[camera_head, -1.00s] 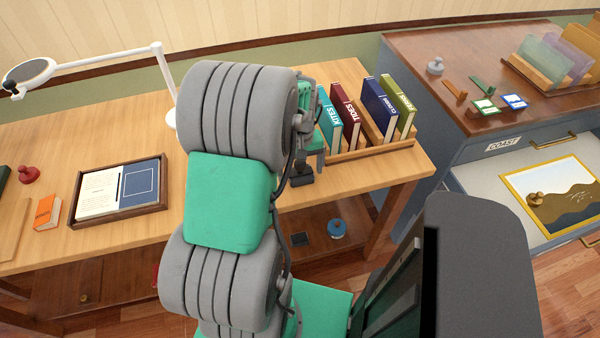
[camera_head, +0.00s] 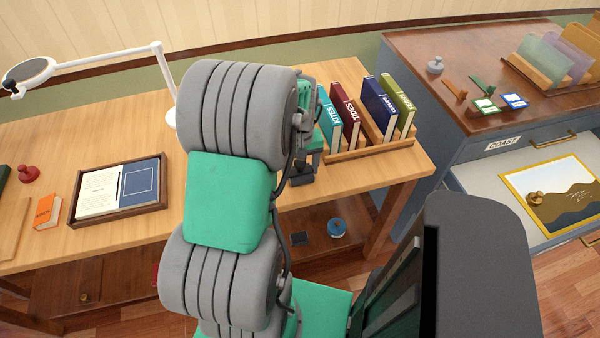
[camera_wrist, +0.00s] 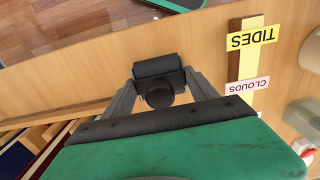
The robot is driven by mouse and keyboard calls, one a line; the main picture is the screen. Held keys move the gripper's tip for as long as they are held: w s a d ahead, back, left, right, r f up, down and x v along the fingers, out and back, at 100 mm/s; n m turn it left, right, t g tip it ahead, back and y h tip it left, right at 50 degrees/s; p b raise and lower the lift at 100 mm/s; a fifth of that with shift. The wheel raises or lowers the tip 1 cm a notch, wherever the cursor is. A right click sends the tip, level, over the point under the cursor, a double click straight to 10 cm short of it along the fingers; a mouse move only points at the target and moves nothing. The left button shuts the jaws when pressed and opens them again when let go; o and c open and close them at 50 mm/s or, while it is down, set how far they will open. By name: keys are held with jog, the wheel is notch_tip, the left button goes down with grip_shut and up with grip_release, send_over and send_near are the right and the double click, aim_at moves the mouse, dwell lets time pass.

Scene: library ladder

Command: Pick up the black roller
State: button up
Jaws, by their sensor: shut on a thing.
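The black roller (camera_wrist: 157,68) is in the wrist view, between the two fingers of my gripper (camera_wrist: 158,86). A round dark knob or end (camera_wrist: 160,95) shows on the side nearer the palm. My gripper is shut on the roller above the wooden table. In the head view, the dark roller (camera_head: 300,174) shows below my wrist, near the table's front edge, partly hidden by my arm. I cannot tell whether it touches the table top.
The table (camera_head: 400,166) has a book rack (camera_head: 372,151) with several books right of my gripper. A framed display (camera_head: 118,190) lies to the left. The wrist view shows yellow TIDES (camera_wrist: 252,39) and pink CLOUDS (camera_wrist: 247,87) labels. A blue drawer cabinet (camera_head: 470,140) stands at right.

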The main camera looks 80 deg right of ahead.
jog(key=shift+c, duration=1.2)
jog(key=shift+r, duration=0.15)
jog(key=shift+r, duration=0.3)
notch_tip(320, 180, up, 2)
jog(key=shift+d+r+b, duration=0.1)
jog(key=shift+r+b, duration=0.15)
jog(key=shift+b, duration=0.1)
jog(key=s+r, duration=0.4)
jog(key=shift+r, duration=0.15)
jog(key=s+r+b, duration=0.1)
jog(key=s+r, duration=0.4)
jog(key=s, duration=0.5)
jog(key=shift+r, duration=0.2)
